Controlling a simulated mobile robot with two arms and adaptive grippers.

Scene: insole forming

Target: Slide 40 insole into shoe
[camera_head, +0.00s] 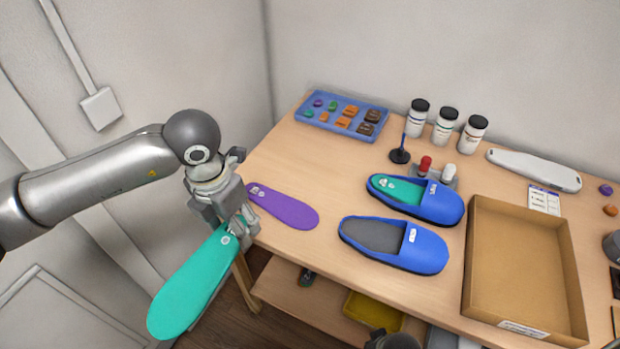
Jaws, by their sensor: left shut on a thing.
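My left gripper (240,230) is shut on a teal insole (188,289) by one end, at the table's left edge. The insole hangs down and to the left, off the table. A purple insole (286,207) lies flat on the table just right of the gripper. Two blue slip-on shoes lie to the right. The rear shoe (440,204) has a teal insole (396,190) inside it. The front shoe (425,250) has a grey inside (372,236) and no coloured insole showing. My right gripper is not clearly in view. Any number on the insoles is too small to read.
A cardboard box (480,290) stands on the right of the table (325,262). At the back are a blue tray (357,106) of small pieces, three capped bottles (445,126) and a long white object (534,170). A yellow bin (373,310) sits below on a shelf.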

